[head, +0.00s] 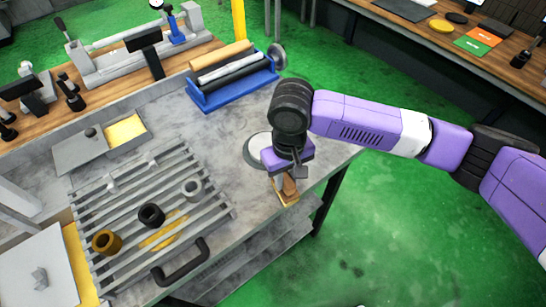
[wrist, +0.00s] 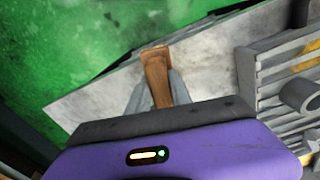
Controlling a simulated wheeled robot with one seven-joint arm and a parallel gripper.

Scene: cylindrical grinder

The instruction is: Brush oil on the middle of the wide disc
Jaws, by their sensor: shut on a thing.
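My gripper (head: 281,179) is shut on a brown brush (head: 290,187), near the right edge of the grey table. The brush also shows in the wrist view (wrist: 156,78), held between the grey fingers (wrist: 158,92), its wide end pointing away from me. I cannot tell whether its tip touches the table. A pale round disc (head: 254,151) with a dark rim lies on the table just left of my gripper. My wrist hides its right part. The disc does not show in the wrist view. I see no oil for certain.
A blue rack (head: 226,95) with rollers stands behind the disc. A slatted grey rack (head: 120,218) with several rings and a dark handle (head: 181,262) lies to the left. A shallow box with a yellow inside (head: 124,131) stands farther back. Green floor lies beyond the table's right edge.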

